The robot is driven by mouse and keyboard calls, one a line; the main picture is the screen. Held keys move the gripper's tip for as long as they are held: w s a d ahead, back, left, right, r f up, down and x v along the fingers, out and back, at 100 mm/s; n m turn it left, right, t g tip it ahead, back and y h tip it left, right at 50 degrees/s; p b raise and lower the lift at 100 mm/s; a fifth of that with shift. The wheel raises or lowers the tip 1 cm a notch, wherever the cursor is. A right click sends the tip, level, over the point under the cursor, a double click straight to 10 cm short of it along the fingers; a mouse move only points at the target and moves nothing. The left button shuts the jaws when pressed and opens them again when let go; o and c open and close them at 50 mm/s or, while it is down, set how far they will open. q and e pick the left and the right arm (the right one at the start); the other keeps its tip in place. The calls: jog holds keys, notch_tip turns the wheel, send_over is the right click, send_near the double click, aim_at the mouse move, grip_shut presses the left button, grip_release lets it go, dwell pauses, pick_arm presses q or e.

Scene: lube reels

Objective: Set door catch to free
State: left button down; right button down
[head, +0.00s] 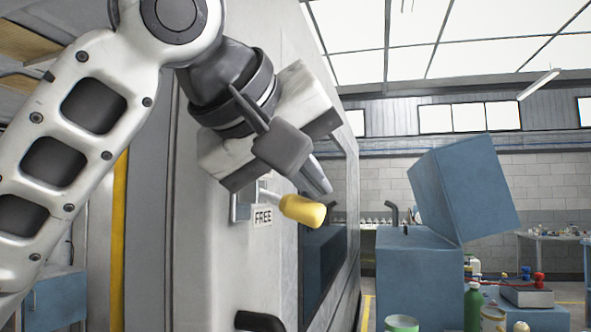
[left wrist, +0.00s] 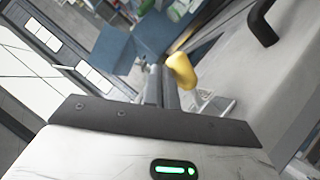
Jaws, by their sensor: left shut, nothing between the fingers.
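The door catch is a lever with a yellow grip (head: 303,210) on a metal mount (head: 240,203), fixed to the pale machine door (head: 205,275). The lever sticks out to the right and slightly down. A "FREE" label (head: 263,217) sits just below its root. My left gripper (head: 318,182) is shut and empty, just above the yellow grip. In the left wrist view the shut fingers (left wrist: 160,88) lie right beside the yellow grip (left wrist: 182,72); whether they touch it I cannot tell. My gripper hides the area above the catch. My right gripper is not in view.
A black door handle (head: 258,321) is below the catch and also shows in the left wrist view (left wrist: 262,22). Blue boxes (head: 463,187), a green bottle (head: 472,305) and benches stand to the right, beyond the machine.

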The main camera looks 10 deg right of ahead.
pick_arm(q)
jog(key=shift+w+a+r+p, duration=0.35)
jog(key=shift+a, duration=0.3)
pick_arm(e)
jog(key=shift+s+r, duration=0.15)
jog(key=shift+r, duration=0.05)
